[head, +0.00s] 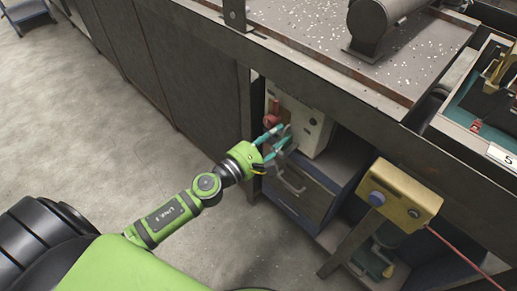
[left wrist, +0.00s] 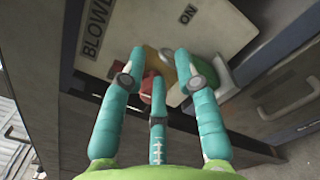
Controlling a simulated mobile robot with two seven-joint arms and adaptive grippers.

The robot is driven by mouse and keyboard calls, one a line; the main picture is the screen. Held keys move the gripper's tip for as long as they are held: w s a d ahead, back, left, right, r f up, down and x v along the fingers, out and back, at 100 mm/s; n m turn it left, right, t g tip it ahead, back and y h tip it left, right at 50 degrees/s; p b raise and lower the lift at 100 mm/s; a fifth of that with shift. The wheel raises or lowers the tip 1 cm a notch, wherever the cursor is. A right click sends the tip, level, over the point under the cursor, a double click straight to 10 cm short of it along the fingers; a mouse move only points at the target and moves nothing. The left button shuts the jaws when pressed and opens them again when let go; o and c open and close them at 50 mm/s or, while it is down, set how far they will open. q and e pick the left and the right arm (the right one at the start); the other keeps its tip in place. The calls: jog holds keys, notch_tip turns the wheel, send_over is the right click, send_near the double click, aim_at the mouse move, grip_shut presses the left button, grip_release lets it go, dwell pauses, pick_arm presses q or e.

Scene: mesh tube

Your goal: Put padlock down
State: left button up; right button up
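My left gripper (head: 284,134) reaches to the front of a white box (head: 312,128) under the bench. Its teal fingers are spread, with a gap between them. In the left wrist view, the left gripper (left wrist: 159,75) shows two fingers side by side and a third opposite. A small red thing (head: 272,114) sits by the box front, just beyond the upper finger; it may be the padlock. In the left wrist view, a red thing (left wrist: 148,87) shows partly hidden behind the fingers, and I see no firm grip on it. My right gripper is not in view.
The box carries "BLOWER" and "ON" labels. Below it is a drawer with a metal handle (head: 289,181). A yellow box with a blue button (head: 405,194) stands at right. A tray (head: 459,128) is at far right. The floor (head: 140,165) at left is clear.

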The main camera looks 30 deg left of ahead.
pick_arm(q)
jog(key=shift+f+v, duration=0.2)
jog(key=shift+v, duration=1)
jog(key=s+a+f+n+g+y+b, duration=0.1)
jog(key=s+a+f+n+g+y, duration=0.15)
jog(key=f+n, duration=0.55)
jog(key=s+a+f+n+g+y, duration=0.1)
jog(key=s+a+f+n+y, duration=0.15)
jog(key=f+n, duration=0.55)
jog(key=s+a+f+n+g+y+b, duration=0.1)
jog(key=s+a+f+n+g, duration=0.15)
jog(key=f+n, duration=0.6)
jog(key=s+d+f+n+g, duration=0.3)
jog(key=s+f+n, duration=0.4)
jog(key=f+n, duration=0.2)
jog(key=s+d+f+n+g, duration=0.2)
jog(key=s+f+n+g, duration=0.1)
jog(key=s+f+n, duration=0.5)
notch_tip(320, 180, down, 3)
jog(key=shift+s+d+f+n+g, duration=0.1)
jog(key=shift+s+d+n+g, duration=0.25)
jog(key=shift+n, duration=0.7)
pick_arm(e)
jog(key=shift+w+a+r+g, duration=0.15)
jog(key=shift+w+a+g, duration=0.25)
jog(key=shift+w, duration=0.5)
pick_arm(q)
jog(key=shift+w, duration=0.1)
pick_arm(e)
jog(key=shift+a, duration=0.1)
